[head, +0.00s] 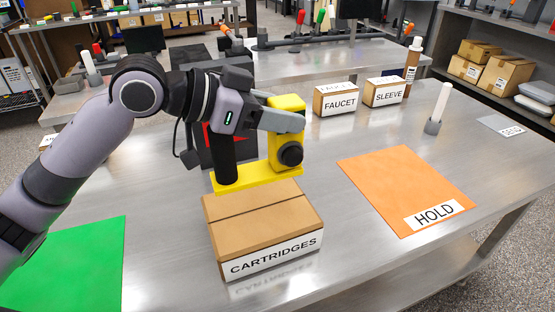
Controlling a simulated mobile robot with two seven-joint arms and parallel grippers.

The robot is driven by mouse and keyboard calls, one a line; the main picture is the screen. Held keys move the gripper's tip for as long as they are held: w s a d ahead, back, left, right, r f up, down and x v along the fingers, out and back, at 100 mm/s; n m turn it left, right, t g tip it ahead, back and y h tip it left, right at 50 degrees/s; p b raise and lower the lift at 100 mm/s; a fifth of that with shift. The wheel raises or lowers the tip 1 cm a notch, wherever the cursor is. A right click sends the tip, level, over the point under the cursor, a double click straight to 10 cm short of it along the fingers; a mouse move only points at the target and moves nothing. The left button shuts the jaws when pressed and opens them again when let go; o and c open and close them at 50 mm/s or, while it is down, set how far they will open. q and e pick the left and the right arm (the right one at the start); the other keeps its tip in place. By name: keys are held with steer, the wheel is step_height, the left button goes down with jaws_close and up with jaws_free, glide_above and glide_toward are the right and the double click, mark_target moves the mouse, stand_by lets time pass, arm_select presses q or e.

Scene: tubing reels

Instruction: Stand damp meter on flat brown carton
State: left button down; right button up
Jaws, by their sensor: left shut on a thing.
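The damp meter (285,167) is a yellow body with a black round knob, a black upright cylinder and a flat yellow base. My left gripper (287,121) is shut on its upper yellow part and covers some of it. The meter is upright, over the back edge of the flat brown carton (262,213) in the picture. I cannot tell whether its base touches the carton top. The carton is labelled CARTRIDGES and lies closed on the metal table. My right gripper is not in view.
A green mat (75,262) lies at left and an orange HOLD mat (395,185) at right, both bare. Small FAUCET (336,101) and SLEEVE (384,93) boxes stand behind, near a brown bottle (412,62). A white stick in a grey holder (433,127) stands at right.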

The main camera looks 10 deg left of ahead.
mark_target(217, 149)
arm_select(q)
steer(key=shift+f+b, duration=0.4)
steer(key=shift+f, duration=3.55)
steer(key=shift+f, duration=0.2)
steer(key=c, duration=0.5)
jaws_free()
steer(key=shift+r, duration=0.15)
steer(key=shift+s+a+r, duration=0.1)
steer(key=shift+a, duration=0.05)
steer(key=v, duration=1)
steer(key=shift+b, duration=0.4)
steer(key=shift+v, duration=0.8)
